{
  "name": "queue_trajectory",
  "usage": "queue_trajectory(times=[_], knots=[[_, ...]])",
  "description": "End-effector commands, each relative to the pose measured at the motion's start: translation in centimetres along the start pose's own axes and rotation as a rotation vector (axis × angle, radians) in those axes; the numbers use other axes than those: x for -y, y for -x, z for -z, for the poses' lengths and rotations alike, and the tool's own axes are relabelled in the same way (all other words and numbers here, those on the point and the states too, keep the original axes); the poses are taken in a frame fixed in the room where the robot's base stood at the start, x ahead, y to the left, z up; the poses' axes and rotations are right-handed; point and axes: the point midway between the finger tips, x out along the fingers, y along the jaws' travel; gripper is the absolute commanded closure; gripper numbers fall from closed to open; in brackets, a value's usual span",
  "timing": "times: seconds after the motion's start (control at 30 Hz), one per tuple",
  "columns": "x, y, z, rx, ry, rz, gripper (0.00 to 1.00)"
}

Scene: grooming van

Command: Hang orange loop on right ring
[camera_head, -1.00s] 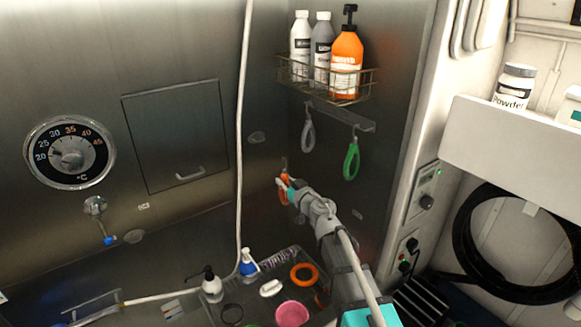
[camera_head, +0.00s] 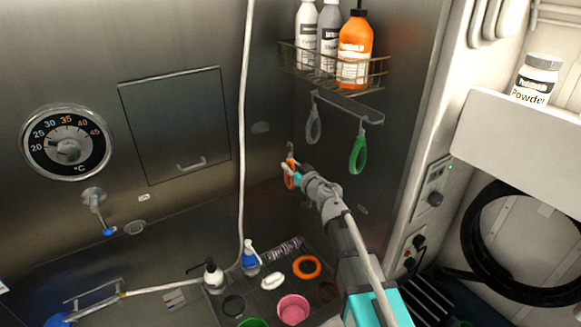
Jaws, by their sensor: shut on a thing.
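My gripper (camera_head: 289,170) is shut on the orange loop (camera_head: 289,182) and holds it in the air in front of the metal wall. A small grey piece (camera_head: 290,148) shows at the top of the orange loop. The loop is small in view and partly hidden by my gripper. Up and to the right of it, a grey loop (camera_head: 313,127) and a green loop (camera_head: 358,156) hang from a metal rail (camera_head: 345,105) under the wire basket. I cannot clearly make out a separate right ring.
The wire basket (camera_head: 300,64) above the rail holds several bottles. Below, a dark tray holds an orange ring (camera_head: 306,267), a pink bowl (camera_head: 292,309) and pump bottles. A pale hose (camera_head: 243,130) hangs left of my gripper. A white shelf (camera_head: 530,135) juts out at the right.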

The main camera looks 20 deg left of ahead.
Motion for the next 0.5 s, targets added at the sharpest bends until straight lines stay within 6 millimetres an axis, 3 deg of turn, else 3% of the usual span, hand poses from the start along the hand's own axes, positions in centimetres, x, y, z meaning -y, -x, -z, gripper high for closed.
queue_trajectory(times=[0.5], knots=[[0.0,-2.7,0.0,0.0,0.0,0.001,1.0]])
